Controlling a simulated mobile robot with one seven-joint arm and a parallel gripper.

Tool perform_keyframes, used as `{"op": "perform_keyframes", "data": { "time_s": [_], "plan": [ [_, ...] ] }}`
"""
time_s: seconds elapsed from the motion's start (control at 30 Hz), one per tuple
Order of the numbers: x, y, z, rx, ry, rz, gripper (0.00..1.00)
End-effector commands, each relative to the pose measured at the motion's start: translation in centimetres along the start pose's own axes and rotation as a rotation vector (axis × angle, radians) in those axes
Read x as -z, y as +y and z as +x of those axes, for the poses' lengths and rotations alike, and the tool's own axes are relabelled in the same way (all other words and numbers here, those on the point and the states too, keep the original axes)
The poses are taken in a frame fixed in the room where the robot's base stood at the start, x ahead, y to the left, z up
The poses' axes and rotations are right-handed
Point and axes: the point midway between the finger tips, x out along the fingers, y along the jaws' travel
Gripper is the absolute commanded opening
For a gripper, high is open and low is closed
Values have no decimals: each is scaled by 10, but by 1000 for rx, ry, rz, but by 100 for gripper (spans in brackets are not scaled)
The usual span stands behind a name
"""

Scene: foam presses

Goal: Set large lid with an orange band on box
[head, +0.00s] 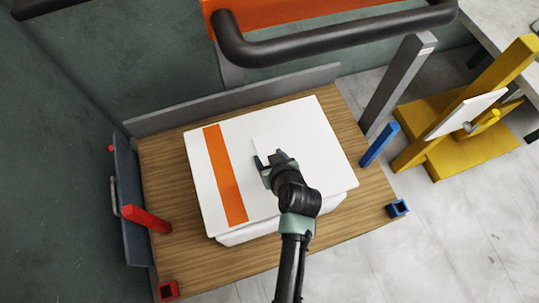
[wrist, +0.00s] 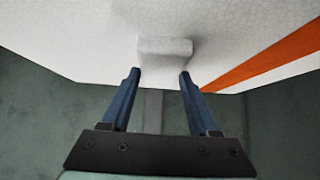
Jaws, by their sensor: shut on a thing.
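The large white lid (head: 295,125) with an orange band (head: 225,175) lies flat over the white box (head: 248,234) in the head view. Part of the box's side shows below the lid's near edge. I cannot tell whether the lid rests fully on the box. My gripper (head: 265,161) is at the middle of the lid, shut on its white raised handle. In the wrist view the two blue fingers of my gripper (wrist: 159,74) reach to either side of the handle (wrist: 165,47), and the orange band (wrist: 265,58) runs off to the right.
The box stands on a wooden table (head: 165,185) with a grey back rail (head: 240,97). A red post (head: 146,218) is at the left and a blue post (head: 379,145) at the right. A dark bar (head: 335,48) spans above the back. A yellow stand (head: 465,140) is farther right.

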Motion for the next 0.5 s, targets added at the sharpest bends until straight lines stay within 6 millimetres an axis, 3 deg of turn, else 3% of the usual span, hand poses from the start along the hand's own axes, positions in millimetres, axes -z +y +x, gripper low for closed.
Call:
{"op": "perform_keyframes", "data": {
  "time_s": [0.5],
  "plan": [
    [-24,0,24,0,1,-1,5]
  ]
}}
